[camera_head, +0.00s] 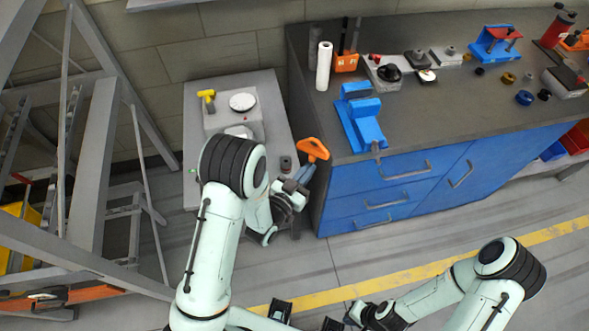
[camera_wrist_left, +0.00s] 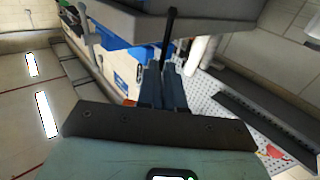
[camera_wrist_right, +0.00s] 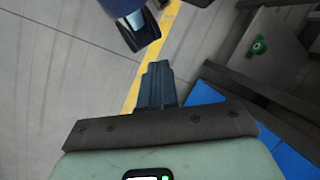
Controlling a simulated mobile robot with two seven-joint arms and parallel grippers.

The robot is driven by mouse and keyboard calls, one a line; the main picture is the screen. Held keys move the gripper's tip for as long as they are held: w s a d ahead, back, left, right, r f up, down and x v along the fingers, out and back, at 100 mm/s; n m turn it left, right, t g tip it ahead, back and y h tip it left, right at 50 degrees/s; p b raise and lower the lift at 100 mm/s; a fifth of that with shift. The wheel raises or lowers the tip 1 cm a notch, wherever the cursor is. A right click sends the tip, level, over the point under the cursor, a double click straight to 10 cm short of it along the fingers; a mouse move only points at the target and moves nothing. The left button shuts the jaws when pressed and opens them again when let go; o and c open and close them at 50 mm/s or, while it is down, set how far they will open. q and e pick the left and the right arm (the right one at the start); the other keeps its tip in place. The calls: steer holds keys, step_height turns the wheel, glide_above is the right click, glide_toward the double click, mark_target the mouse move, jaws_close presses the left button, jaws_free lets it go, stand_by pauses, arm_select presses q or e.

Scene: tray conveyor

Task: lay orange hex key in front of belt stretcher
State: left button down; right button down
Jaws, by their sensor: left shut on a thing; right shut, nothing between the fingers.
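My left gripper (camera_head: 302,177) is shut on the orange hex key (camera_head: 313,149), whose orange end sticks out past the fingertips, between the grey side table and the workbench. I cannot tell which is the belt stretcher. My right gripper (camera_wrist_right: 157,84) is shut and empty above the floor.
The dark workbench top (camera_head: 450,115) has free room along its front, right of the vise-like device. An orange holder (camera_head: 347,63), a white roll (camera_head: 324,66) and several small parts stand farther back. The side table (camera_head: 190,145) carries a white dish (camera_head: 242,102).

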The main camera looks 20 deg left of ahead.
steer(key=c, duration=1)
jaws_free()
steer(key=shift+o, duration=0.2)
steer(key=w+a+r+m+t+y, duration=0.2)
steer(key=w+r+m+t+y, duration=0.15)
steer(key=w+r+m, duration=0.7)
steer(key=w+a+r+m+t+y, duration=0.25)
steer(key=w+r+y, duration=0.4)
steer(key=r, duration=0.85)
steer(key=w+a+r+m+t+y, duration=0.15)
steer(key=w+r+m+t, duration=0.25)
steer(key=w+r+m, duration=0.55)
arm_select(q)
steer(key=w+d+r+m+g+h, duration=0.2)
steer(key=d+r+m+g+h, duration=0.1)
steer(key=d+r+m+h, duration=0.2)
steer(key=d+r+h, duration=0.1)
steer(key=d+h, duration=0.1)
steer(key=shift+w+d+g, duration=0.2)
steer(key=shift+d+g, duration=0.1)
steer(key=shift+d, duration=0.1)
arm_select(e)
steer(key=w+a+r+n, duration=0.2)
steer(key=w+a+r, duration=0.1)
steer(key=w+a, duration=0.4)
steer(key=a, duration=0.3)
steer(key=shift+w+n+y, duration=0.15)
steer(key=shift+n+y, duration=0.2)
